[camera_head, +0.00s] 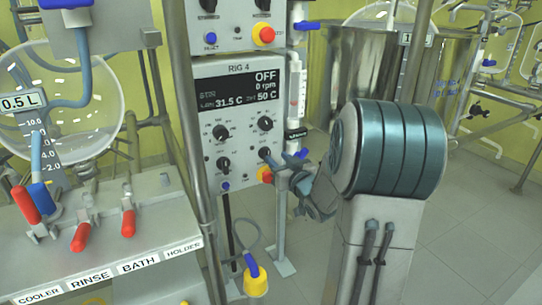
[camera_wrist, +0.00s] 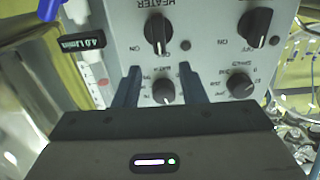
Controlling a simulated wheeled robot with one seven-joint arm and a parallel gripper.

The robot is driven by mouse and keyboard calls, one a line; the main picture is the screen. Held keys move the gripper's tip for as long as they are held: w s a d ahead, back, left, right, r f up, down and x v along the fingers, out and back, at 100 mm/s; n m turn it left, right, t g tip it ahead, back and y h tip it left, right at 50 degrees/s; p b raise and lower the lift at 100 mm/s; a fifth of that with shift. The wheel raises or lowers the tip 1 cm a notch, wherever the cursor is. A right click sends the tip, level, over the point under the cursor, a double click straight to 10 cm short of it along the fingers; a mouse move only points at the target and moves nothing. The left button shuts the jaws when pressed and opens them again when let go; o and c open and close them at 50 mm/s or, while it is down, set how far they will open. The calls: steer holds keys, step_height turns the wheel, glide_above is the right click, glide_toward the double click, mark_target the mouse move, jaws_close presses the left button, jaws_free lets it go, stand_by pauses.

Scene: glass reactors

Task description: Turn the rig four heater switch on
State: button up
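The Rig 4 panel (camera_head: 238,100) reads OFF, 0 rpm, 31.5 C and 50 C in the head view. The heater switch (camera_wrist: 157,34) is a black knob under an upside-down HEATER label in the wrist view. Its grip stands roughly upright in that picture, and the small lamp beside it looks dark. My gripper (camera_wrist: 159,69) is open. Its two dark blue fingers point at the panel, with the heater switch just beyond their tips, apparently untouched.
A second switch (camera_wrist: 257,24) sits beside the heater switch. Two dial knobs, one (camera_wrist: 163,91) between my fingers and one (camera_wrist: 240,86) to the right, are close. A metal post (camera_head: 198,170) stands left of the panel, and a steel vessel (camera_head: 350,60) stands behind my arm.

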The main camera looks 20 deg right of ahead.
mark_target(269, 150)
steer(key=shift+w+a+b, duration=0.1)
steer(key=shift+w+b, duration=0.25)
steer(key=shift+w, duration=2.45)
jaws_close()
